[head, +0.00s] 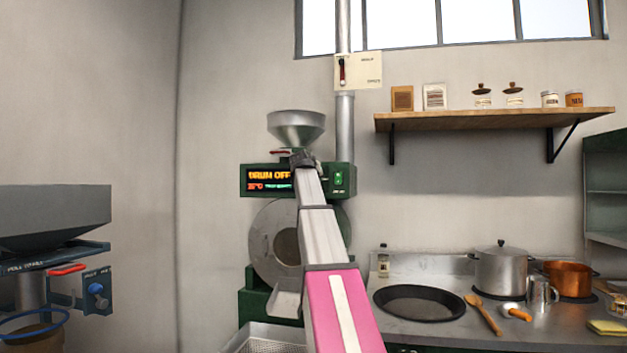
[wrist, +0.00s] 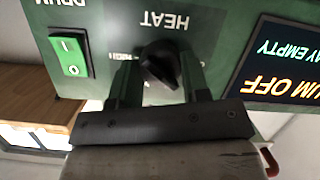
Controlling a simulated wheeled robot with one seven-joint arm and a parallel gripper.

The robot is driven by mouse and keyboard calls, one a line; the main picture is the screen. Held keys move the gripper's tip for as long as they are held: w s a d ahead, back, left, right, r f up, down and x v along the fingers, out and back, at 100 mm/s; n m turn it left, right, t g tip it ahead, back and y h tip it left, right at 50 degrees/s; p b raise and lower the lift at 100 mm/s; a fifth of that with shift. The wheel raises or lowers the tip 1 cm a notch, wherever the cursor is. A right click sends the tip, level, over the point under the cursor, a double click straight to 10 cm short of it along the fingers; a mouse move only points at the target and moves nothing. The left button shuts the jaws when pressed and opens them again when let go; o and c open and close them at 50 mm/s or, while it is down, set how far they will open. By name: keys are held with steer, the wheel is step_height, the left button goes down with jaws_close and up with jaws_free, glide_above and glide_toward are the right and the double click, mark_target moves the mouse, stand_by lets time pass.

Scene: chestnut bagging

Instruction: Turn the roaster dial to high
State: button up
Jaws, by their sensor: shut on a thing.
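The roaster (head: 262,250) stands against the wall with a green control panel and a steel hopper on top. In the wrist view, seen upside down, the black heat dial (wrist: 160,64) sits under the word HEAT on the green panel (wrist: 215,25). My gripper (wrist: 158,75) has its two fingers on either side of the dial and is shut on it. The fingers cover part of the printed scale, so the dial's exact setting is hard to read. In the head view, my arm covers the dial.
The display (head: 268,179) reads DRUM OFF; a green drum switch (wrist: 69,56) is beside the dial. A pan (head: 418,302), a steel pot (head: 501,268) and a copper pot (head: 568,278) are on the right counter. A shelf (head: 490,119) hangs above.

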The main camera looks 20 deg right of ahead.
steer(key=m+t+y, duration=0.1)
steer(key=m, duration=0.1)
steer(key=m+y, duration=0.1)
steer(key=m, duration=0.2)
steer(key=shift+s+d+f+t, duration=0.1)
steer(key=shift+s+f+t, duration=0.05)
steer(key=shift+t, duration=0.25)
steer(key=m+t+y, duration=0.1)
steer(key=m, duration=0.2)
steer(key=m+t, duration=0.1)
steer(key=m, duration=0.2)
steer(key=shift+d+f, duration=0.1)
steer(key=shift+f, duration=0.05)
steer(key=m+t, duration=0.1)
steer(key=m, duration=0.2)
steer(key=shift+f+m, duration=0.1)
steer(key=shift+m, duration=0.2)
steer(key=m+t, duration=0.1)
steer(key=m, duration=0.2)
steer(key=shift+m, duration=0.3)
steer(key=m+h, duration=0.1)
steer(key=m, duration=0.2)
steer(key=m+t+h, duration=0.1)
steer(key=m, duration=0.2)
steer(key=shift+f, duration=0.15)
steer(key=shift+m, duration=0.6)
steer(key=o, duration=0.9)
